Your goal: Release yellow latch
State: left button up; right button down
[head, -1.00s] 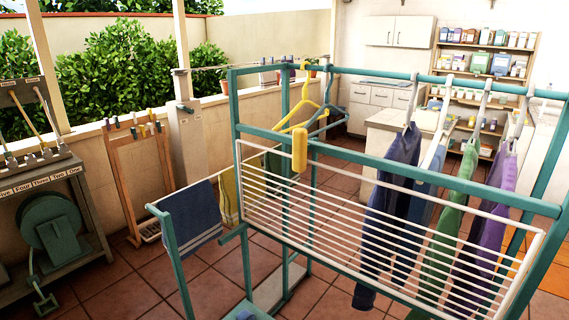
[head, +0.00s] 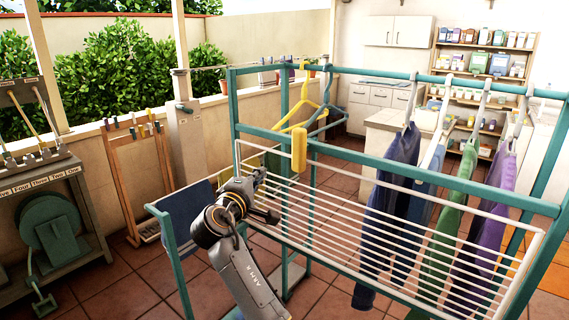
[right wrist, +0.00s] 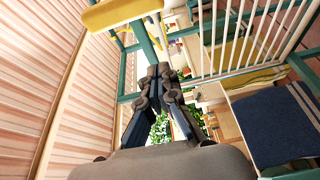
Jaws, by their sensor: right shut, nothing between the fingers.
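The yellow latch (head: 299,150) is an upright block on the teal rail of the drying frame, at the top edge of the white wire rack (head: 390,225). My right gripper (head: 260,174) is left of the latch and a little below it, apart from it. Its fingers are shut and empty. In the right wrist view a yellow block (right wrist: 125,12), which looks like the latch, is at the top, beyond and left of the closed fingertips (right wrist: 158,70). My left gripper is not in view.
A blue towel (head: 185,212) hangs left of my right arm. Yellow and blue hangers (head: 303,105) hang behind the latch. Trousers and other clothes (head: 395,185) hang at the right behind the rack. A wooden stand with pegs (head: 135,170) stands at the left.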

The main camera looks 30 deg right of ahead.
aim_at(302, 149)
jog(key=shift+r, duration=0.25)
jog(key=shift+d, duration=0.15)
jog(key=w+d+p, duration=0.3)
jog(key=d+p, duration=0.1)
jog(key=d, duration=0.4)
jog(key=shift+d, duration=0.4)
dwell(0.3)
